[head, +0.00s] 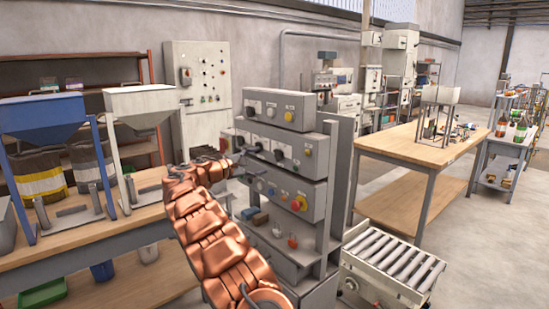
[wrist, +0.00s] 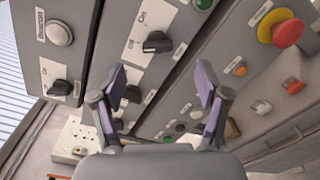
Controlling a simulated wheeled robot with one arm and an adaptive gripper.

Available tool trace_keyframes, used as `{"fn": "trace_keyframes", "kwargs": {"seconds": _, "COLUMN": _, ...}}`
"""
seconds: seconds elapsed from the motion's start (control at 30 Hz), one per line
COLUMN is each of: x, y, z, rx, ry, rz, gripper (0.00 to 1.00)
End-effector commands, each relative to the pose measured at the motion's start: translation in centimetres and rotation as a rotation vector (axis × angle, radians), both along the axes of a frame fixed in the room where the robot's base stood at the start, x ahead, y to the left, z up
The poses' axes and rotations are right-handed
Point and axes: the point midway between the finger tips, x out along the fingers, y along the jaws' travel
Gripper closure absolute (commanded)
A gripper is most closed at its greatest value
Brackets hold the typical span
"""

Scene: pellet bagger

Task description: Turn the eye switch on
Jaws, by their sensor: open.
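The grey switch cabinet (head: 290,150) stands in the middle of the head view, with several rows of switches and buttons. In the wrist view, a black rotary switch (wrist: 157,42) with an "On" mark sits just above the gap between my fingertips. A second black rotary switch (wrist: 132,93) shows beside the left finger, and a third (wrist: 60,87) sits farther left. I cannot read which one is the eye switch. My gripper (wrist: 162,88) is open and empty, facing the panel. In the head view my gripper (head: 238,161) is at the cabinet's left side, partly hidden by my arm.
A white button (wrist: 59,33) is at upper left. In the head view, hopper stands (head: 140,107) are left and a roller conveyor (head: 392,262) is right.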

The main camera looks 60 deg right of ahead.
Motion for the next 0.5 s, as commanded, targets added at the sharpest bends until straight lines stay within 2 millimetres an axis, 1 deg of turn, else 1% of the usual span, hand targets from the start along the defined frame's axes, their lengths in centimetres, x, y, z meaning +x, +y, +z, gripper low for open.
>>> {"fn": "trace_keyframes", "kwargs": {"seconds": 0.1, "x": 0.3, "y": -0.9, "z": -0.3, "rx": -0.017, "ry": 0.01, "rz": 0.004, "gripper": 0.25}}
{"fn": "trace_keyframes", "kwargs": {"seconds": 0.23, "x": 0.5, "y": -1.3, "z": -0.3, "rx": -0.026, "ry": 0.014, "rz": 0.006, "gripper": 0.25}}
{"fn": "trace_keyframes", "kwargs": {"seconds": 0.37, "x": 0.3, "y": -1.9, "z": -0.2, "rx": -0.026, "ry": 0.014, "rz": 0.006, "gripper": 0.25}}
{"fn": "trace_keyframes", "kwargs": {"seconds": 0.5, "x": -0.2, "y": -3.3, "z": -0.1, "rx": -0.026, "ry": 0.013, "rz": 0.005, "gripper": 0.25}}
